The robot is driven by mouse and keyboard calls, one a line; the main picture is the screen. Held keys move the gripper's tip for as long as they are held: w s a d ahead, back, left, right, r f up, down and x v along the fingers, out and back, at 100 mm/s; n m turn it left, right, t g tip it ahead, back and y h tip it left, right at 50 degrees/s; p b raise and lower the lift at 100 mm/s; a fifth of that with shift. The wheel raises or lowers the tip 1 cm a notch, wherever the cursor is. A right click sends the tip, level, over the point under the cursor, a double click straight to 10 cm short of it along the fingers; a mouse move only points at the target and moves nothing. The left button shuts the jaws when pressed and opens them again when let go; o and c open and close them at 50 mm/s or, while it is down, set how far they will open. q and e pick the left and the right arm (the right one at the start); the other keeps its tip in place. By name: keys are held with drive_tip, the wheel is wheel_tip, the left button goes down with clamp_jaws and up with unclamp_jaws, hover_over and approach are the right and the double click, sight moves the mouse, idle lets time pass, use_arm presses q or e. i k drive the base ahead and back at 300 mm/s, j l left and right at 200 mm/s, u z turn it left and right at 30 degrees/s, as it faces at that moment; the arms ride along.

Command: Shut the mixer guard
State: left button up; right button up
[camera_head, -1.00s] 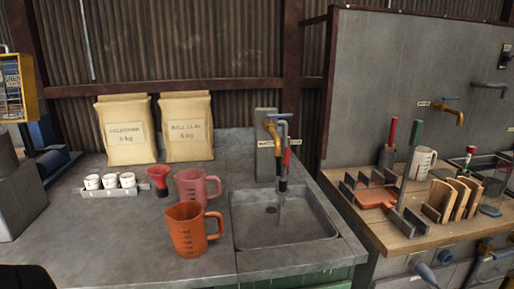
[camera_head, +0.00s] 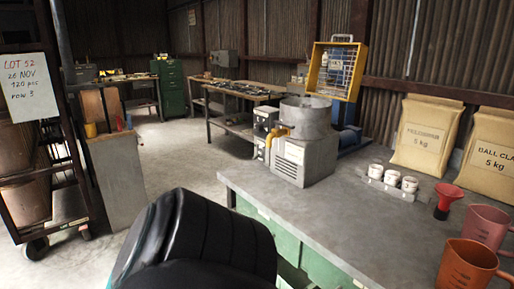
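The mixer stands at the far left end of the grey bench, with a round metal bowl (camera_head: 305,118) on a grey housing (camera_head: 304,160). Its guard (camera_head: 335,71) is a yellow frame with a wire grid. The guard stands raised, nearly upright, above the back right of the bowl, so the bowl's top is uncovered. A dark rounded part of my own body fills the lower middle of the view, apart from the mixer. Neither gripper shows.
White cups (camera_head: 392,179) in a rack, a red funnel (camera_head: 447,199), a pink jug (camera_head: 485,226), an orange jug (camera_head: 466,265) and two paper sacks (camera_head: 425,137) stand right of the mixer. A rack trolley (camera_head: 36,160) is at the left. Open floor lies between.

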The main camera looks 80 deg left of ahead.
sight(319, 47)
drive_tip(key=u, duration=2.95)
drive_tip(key=i+j+u, duration=0.2)
drive_tip(key=i+u, duration=0.25)
drive_tip(key=i+j+u, duration=0.1)
drive_tip(key=i+u, duration=0.15)
drive_tip(key=u, duration=0.15)
drive_tip(key=i, duration=1.4)
drive_tip(key=i+z, duration=0.4)
drive_tip(key=i, duration=0.2)
drive_tip(key=i+z, duration=0.45)
drive_tip(key=i, duration=0.15)
drive_tip(key=i+z, duration=0.45)
drive_tip(key=i+j+z, duration=0.1)
drive_tip(key=i+z, duration=0.35)
drive_tip(key=i, duration=0.2)
drive_tip(key=i+z, duration=0.25)
drive_tip(key=i, duration=0.4)
drive_tip(key=i+z, duration=0.3)
drive_tip(key=i, duration=0.4)
